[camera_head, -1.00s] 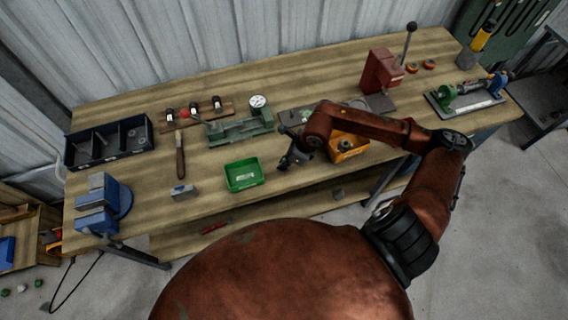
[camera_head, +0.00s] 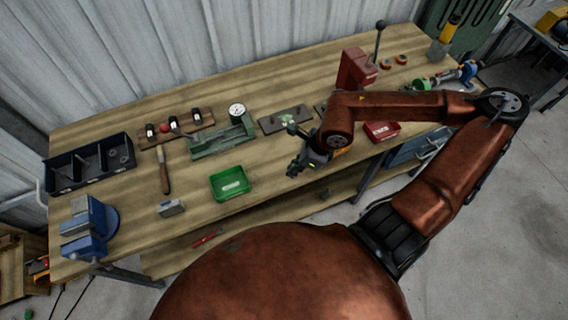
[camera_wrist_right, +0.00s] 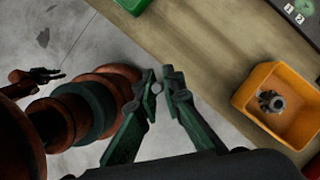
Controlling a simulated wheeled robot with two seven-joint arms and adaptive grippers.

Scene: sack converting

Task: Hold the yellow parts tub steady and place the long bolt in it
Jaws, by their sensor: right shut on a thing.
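The yellow parts tub (camera_wrist_right: 248,105) is at the right of the right wrist view, with a grey metal part (camera_wrist_right: 270,101) inside. In the head view my right arm hides nearly all of it; a sliver (camera_head: 342,152) shows. My right gripper (camera_wrist_right: 160,86) is shut on a small grey round-ended thing (camera_wrist_right: 157,88), seemingly the long bolt seen end-on. It is apart from the tub, over the bench's front edge. In the head view the right gripper (camera_head: 293,171) is right of the green tub. A dark gripper, seemingly my left (camera_wrist_right: 36,75), shows at the far left; its jaws are unclear.
The green tub (camera_head: 230,183) and a red tub (camera_head: 381,131) stand on the bench (camera_head: 130,215). A blue vise (camera_head: 88,228), a dark divided bin (camera_head: 90,166) and a red press (camera_head: 356,70) stand around.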

